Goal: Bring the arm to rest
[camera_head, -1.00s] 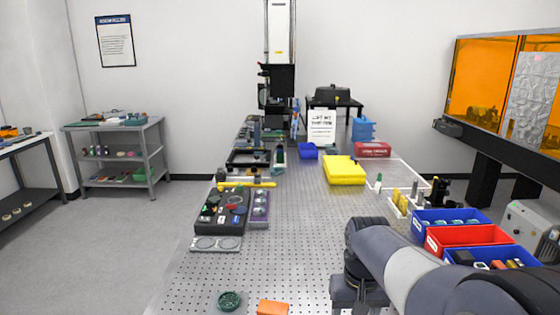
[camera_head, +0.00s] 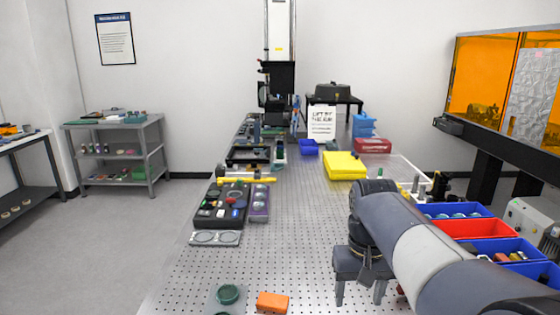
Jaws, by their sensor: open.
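My arm reaches in from the lower right over the perforated optical table (camera_head: 300,225). My gripper (camera_head: 361,294) hangs at the end of the arm, pointing down, above the right part of the table. Its two fingers are apart and nothing shows between them. An orange block (camera_head: 272,302) and a green round item (camera_head: 228,294) lie at the table's front edge, left of my gripper and apart from it.
Blue and red bins (camera_head: 470,229) stand right, partly behind my arm. A yellow box (camera_head: 345,165) and a dark red box (camera_head: 373,145) lie further back. A black tray of parts (camera_head: 219,217) sits left. The table's middle is clear.

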